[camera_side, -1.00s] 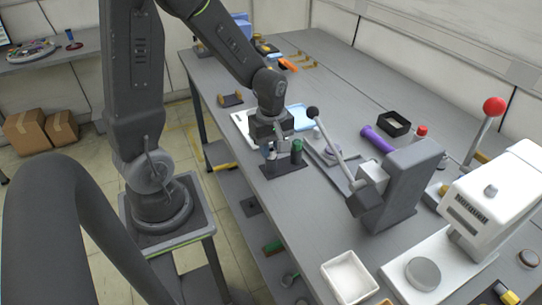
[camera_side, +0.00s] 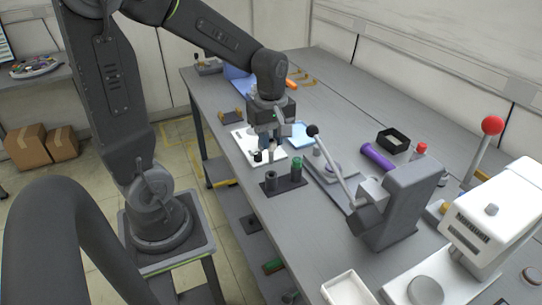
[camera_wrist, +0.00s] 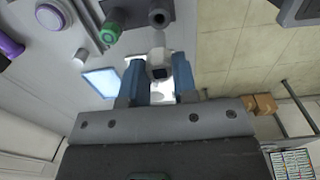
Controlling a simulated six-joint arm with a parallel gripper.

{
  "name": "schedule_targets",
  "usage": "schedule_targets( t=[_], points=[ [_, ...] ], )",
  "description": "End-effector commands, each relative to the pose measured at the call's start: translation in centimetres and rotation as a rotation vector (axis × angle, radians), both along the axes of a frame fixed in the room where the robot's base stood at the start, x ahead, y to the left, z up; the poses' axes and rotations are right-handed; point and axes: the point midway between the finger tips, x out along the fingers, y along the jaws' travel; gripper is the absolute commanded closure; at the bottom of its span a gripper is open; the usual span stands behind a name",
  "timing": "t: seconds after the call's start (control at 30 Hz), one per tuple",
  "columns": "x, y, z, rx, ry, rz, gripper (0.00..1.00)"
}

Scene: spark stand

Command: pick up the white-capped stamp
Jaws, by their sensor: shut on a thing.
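My gripper (camera_wrist: 158,75) is shut on the white-capped stamp (camera_wrist: 158,58), which sits between the blue fingertips in the wrist view, its dark square end showing. In the side view my gripper (camera_side: 265,152) hangs behind the black stamp holder (camera_side: 284,182), near a white tray; the stamp is small there and mostly hidden by the fingers. The holder has one empty round socket (camera_wrist: 159,18). A green-capped stamp (camera_side: 297,168) stands in its other place, and it also shows in the wrist view (camera_wrist: 110,33).
A white tray (camera_side: 241,134) and a light blue pad (camera_side: 299,141) lie by my gripper. To the right are a grey lever press (camera_side: 400,200), a purple cylinder (camera_side: 378,156), a black open box (camera_side: 393,140) and a white press (camera_side: 500,215). The table's left edge is close.

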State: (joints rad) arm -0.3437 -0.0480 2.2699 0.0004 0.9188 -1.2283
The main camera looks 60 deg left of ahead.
Motion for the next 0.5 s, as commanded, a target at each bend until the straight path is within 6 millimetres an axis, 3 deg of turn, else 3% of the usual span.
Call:
schedule_targets(
  t=[0.2,0.5],
  points=[
    [0.1,0.0,7.5,0.003,-0.01,0.0,1.0],
    [0.1,0.0,15.7,0.001,-0.005,0.0,1.0]
  ],
)
